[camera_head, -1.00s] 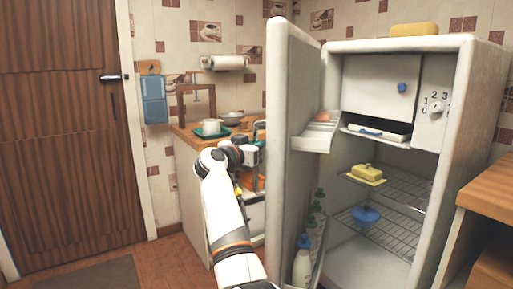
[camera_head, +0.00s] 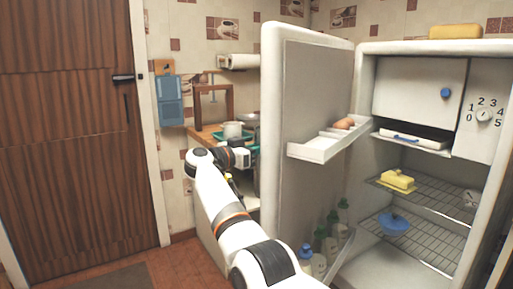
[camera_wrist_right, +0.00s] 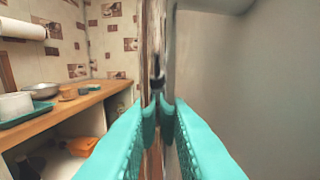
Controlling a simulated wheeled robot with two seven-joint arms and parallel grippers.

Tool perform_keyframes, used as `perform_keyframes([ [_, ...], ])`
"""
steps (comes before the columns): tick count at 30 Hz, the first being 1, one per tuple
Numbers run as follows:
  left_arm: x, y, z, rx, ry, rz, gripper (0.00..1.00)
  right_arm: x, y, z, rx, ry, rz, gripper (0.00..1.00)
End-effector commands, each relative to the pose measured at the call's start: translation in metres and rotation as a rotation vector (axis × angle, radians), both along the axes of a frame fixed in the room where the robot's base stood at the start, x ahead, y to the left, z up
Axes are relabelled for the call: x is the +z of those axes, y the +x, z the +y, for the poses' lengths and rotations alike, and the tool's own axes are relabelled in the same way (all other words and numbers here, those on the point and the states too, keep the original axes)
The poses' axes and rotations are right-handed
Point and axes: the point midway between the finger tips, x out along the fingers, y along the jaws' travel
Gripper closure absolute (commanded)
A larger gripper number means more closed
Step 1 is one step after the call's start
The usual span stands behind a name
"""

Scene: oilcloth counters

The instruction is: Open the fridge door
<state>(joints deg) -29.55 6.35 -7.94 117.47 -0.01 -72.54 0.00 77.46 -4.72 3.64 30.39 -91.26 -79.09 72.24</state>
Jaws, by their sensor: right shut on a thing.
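The white fridge (camera_head: 367,100) stands at the right with its door (camera_head: 310,100) wide open, the inner face and door shelves showing. My right arm comes in from the bottom of the head view, and its gripper is hidden behind the door's outer side. In the right wrist view my right gripper (camera_wrist_right: 165,105) has its teal fingers shut on the dark, upright door handle (camera_wrist_right: 157,68), mostly hidden between them. The pale door surface (camera_wrist_right: 235,70) fills the right of that view. My left gripper is not in view.
A wooden counter (camera_wrist_right: 65,104) with a teal tray (camera_wrist_right: 25,116) and dishes stands beyond the door. A brown room door (camera_head: 65,140) is at the left. Inside the fridge are a yellow butter dish (camera_head: 397,180) and a blue-lidded bowl (camera_head: 394,225). Bottles (camera_head: 322,245) stand in the door.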

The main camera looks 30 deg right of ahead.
Motion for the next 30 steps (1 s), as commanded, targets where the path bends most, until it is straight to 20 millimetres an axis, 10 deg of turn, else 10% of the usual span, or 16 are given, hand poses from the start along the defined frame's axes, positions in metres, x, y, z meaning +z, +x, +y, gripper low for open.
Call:
perform_keyframes([
  [10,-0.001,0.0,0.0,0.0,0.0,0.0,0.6,-0.003,0.0,0.001,0.0,0.002,0.005,1.0],
  [11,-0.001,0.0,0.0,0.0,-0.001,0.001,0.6,-0.003,0.0,0.001,0.0,0.002,0.005,0.81],
  [14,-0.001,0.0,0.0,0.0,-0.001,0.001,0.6,-0.003,0.0,0.001,0.0,0.001,0.004,0.64],
  [30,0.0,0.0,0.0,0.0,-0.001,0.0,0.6,-0.001,-0.007,0.034,0.004,0.0,0.001,0.64],
])
